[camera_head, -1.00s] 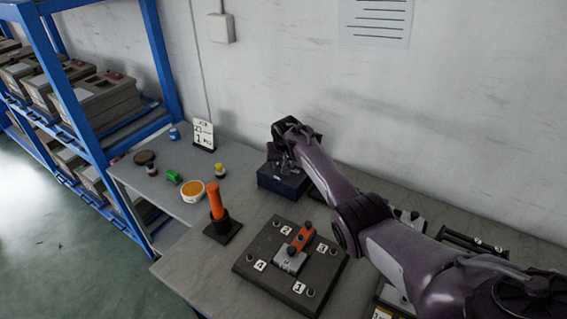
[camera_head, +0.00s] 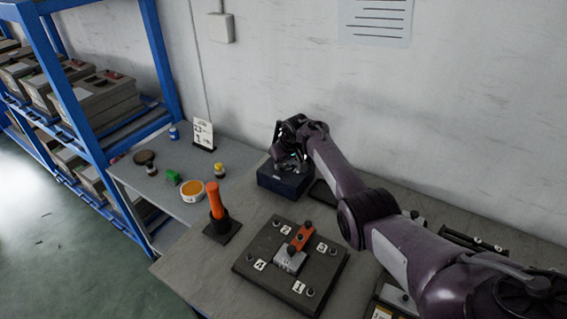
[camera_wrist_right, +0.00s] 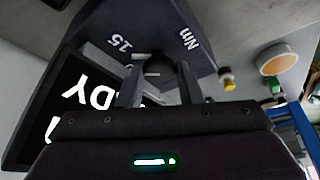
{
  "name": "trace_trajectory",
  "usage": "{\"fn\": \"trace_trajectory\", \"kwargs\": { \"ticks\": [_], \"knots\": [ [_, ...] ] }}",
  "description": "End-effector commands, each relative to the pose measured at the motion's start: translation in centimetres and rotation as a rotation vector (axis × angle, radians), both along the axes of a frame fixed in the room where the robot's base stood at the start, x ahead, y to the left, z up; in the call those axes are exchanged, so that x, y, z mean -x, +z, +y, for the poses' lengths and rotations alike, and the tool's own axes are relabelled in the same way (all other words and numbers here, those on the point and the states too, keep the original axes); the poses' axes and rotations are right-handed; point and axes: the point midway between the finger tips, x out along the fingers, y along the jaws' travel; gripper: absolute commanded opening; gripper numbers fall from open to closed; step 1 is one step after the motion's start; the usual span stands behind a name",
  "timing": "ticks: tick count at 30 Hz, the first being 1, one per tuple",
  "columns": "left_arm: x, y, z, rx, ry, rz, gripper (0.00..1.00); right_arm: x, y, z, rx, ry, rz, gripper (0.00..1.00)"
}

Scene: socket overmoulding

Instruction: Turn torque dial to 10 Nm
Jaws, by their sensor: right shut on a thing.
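The torque box (camera_head: 284,183) is a dark blue block on the bench against the wall. In the right wrist view its face (camera_wrist_right: 150,20) shows the marks "15" and "Nm". A round dark dial (camera_wrist_right: 172,74) sits on this face. My right gripper (camera_head: 290,163) is at the box top; in the right wrist view its two fingers (camera_wrist_right: 160,90) are shut on the dial, one on each side. The gripper hides part of the dial, and I cannot read its setting. My left gripper is not in view.
A black screen (camera_wrist_right: 85,95) with white letters lies beside the box. An orange-handled tool (camera_head: 214,200) stands in a black holder. A dark fixture plate (camera_head: 290,268) with numbered tags is in front. A side table (camera_head: 150,185) holds small pots.

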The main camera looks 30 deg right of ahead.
Motion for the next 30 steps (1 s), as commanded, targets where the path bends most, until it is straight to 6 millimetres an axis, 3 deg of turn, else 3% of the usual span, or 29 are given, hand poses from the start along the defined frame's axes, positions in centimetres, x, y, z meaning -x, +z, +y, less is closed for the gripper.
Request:
{"fn": "trace_trajectory", "kwargs": {
  "ticks": [16,24,30],
  "knots": [
    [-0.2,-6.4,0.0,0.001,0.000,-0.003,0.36,-0.2,-0.6,-0.4,0.000,0.478,-0.002,0.09],
    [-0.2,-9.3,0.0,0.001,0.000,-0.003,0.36,-0.2,-0.4,-0.5,-0.001,0.616,-0.001,0.09],
    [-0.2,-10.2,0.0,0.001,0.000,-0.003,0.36,-0.2,-0.2,-0.5,-0.001,0.665,0.000,0.09]
  ]
}}
